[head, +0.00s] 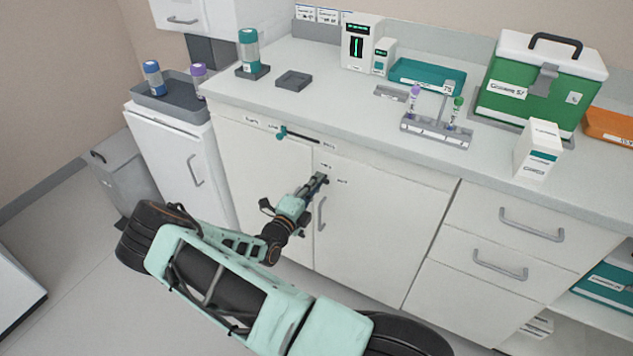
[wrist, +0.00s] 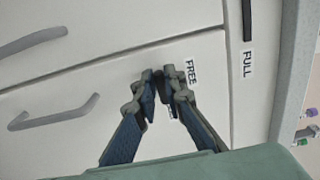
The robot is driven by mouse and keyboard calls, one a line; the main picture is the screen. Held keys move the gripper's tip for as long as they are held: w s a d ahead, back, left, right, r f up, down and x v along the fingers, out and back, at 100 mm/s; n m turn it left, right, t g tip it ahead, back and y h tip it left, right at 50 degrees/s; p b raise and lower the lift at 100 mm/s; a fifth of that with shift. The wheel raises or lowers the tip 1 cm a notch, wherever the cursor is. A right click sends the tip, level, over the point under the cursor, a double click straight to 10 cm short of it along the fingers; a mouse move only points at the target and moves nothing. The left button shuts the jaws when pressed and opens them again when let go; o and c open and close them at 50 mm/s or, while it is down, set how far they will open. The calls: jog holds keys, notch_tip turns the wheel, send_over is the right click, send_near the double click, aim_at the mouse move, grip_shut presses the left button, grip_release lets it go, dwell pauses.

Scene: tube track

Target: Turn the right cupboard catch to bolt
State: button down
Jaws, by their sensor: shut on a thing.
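My gripper (head: 319,180) is at the upper left corner of the right cupboard door (head: 385,215), close to its face. In the wrist view its two fingers (wrist: 163,82) are drawn together, tips against the door front. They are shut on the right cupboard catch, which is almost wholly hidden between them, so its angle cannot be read. A label reading FREE (wrist: 191,72) is beside the fingertips. A second small label (wrist: 171,112) is mostly covered by a finger, its word unreadable. In the head view a label (head: 342,182) is right of the gripper.
Above the doors runs a dark slot with a teal knob (head: 282,133) near its left end; the label FULL (wrist: 247,64) is by it. The door handle (head: 322,214) is just below my gripper. The counter (head: 330,90) above carries a tube rack (head: 437,132) and boxes.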

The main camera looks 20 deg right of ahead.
dwell(0.4)
jog(key=c, duration=2)
grip_release()
jog(key=v, duration=1.2)
jog(key=shift+s, duration=0.1)
